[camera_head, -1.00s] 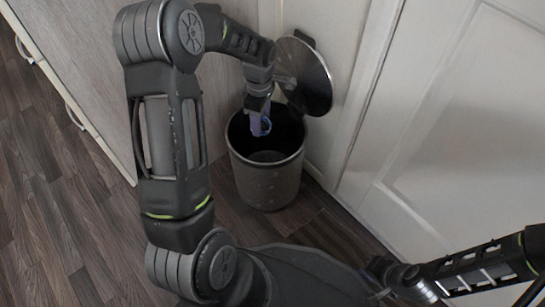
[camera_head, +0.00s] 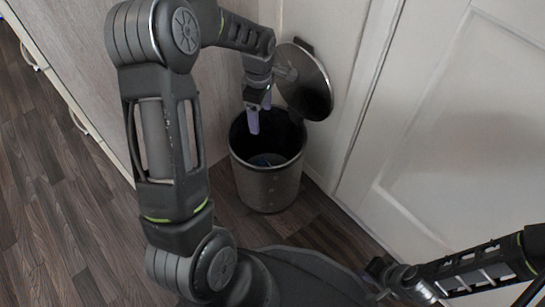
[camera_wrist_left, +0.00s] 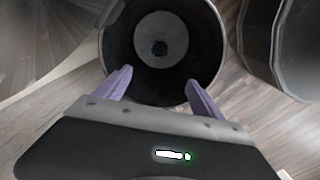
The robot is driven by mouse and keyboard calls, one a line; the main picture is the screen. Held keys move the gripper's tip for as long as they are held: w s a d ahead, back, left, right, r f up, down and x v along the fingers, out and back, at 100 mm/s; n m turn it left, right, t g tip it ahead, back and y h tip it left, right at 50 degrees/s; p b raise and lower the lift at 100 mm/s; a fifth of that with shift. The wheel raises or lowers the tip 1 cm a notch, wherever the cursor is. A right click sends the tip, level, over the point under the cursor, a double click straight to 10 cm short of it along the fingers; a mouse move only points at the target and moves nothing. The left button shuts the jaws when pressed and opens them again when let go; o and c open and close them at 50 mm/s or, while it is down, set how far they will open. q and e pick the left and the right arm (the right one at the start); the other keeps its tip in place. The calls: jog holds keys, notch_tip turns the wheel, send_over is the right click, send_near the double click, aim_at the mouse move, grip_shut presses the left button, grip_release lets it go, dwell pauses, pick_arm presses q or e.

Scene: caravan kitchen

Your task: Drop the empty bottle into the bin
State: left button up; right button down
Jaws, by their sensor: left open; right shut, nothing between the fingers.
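The bin (camera_head: 268,185) is a dark round bin standing open on the floor; it also shows in the left wrist view (camera_wrist_left: 112,62). My left gripper (camera_head: 253,122) is over its mouth, with purple fingers pointing down. In the left wrist view the fingers (camera_wrist_left: 158,84) are spread apart with nothing between them.
The bin's round lid (camera_head: 305,82) stands raised against the wall behind it. A white panelled door (camera_head: 455,130) is to the right. A cabinet (camera_head: 75,60) with handles is at the left. Wooden floor (camera_head: 50,220) is clear at the left.

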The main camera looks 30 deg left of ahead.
pick_arm(q)
notch_tip(320, 180, up, 3)
jog(key=shift+f+p, duration=0.1)
jog(key=shift+p, duration=0.2)
dwell(0.7)
